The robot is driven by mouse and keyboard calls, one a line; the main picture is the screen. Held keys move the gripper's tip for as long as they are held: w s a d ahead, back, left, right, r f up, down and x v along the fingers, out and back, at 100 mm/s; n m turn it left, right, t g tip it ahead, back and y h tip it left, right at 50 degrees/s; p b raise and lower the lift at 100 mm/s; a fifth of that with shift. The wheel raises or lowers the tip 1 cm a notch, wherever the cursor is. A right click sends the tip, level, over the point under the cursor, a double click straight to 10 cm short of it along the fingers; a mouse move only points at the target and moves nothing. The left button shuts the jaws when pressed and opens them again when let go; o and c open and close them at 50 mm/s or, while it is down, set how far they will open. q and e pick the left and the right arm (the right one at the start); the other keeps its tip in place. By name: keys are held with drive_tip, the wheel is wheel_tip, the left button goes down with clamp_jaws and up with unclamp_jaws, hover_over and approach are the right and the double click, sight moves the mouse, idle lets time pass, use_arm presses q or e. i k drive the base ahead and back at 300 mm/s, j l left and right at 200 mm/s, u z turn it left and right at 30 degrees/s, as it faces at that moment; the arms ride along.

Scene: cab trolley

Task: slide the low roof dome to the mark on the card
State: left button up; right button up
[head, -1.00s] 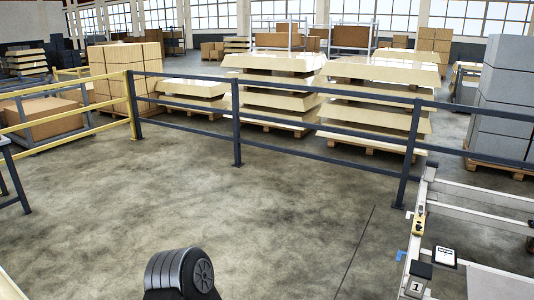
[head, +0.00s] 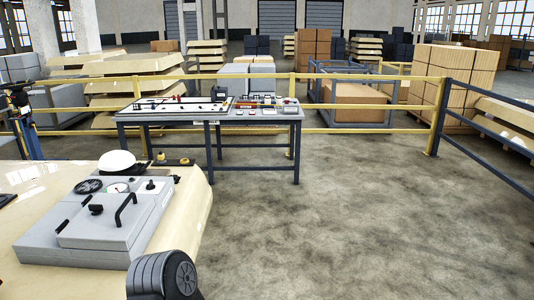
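A white dome (head: 118,161) sits at the back of a cream panel (head: 190,215) at the lower left, behind a grey box with dials and black handles. I cannot tell whether it is the low roof dome. I see no card with a mark for certain. Neither of my grippers is in view. A black rounded part with a spoked disc at the bottom edge seems to be mine.
A dark-legged bench (head: 218,117) with panels and small parts stands in the middle. The grey box (head: 100,220) fills the near left. A yellow rail (head: 400,130) runs behind the bench. Open concrete floor (head: 350,220) lies at the right.

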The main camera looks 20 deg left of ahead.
sight(117, 162)
drive_tip(key=i+u, duration=0.4)
drive_tip(key=i+l+u, duration=0.2)
drive_tip(key=u, duration=0.25)
drive_tip(key=i+l+u, duration=0.6)
drive_tip(key=u, duration=0.25)
drive_tip(key=i+l+u, duration=0.2)
drive_tip(key=l+u, duration=0.2)
drive_tip(key=i+l+u, duration=0.1)
drive_tip(key=l+u, duration=0.65)
drive_tip(key=l, duration=0.75)
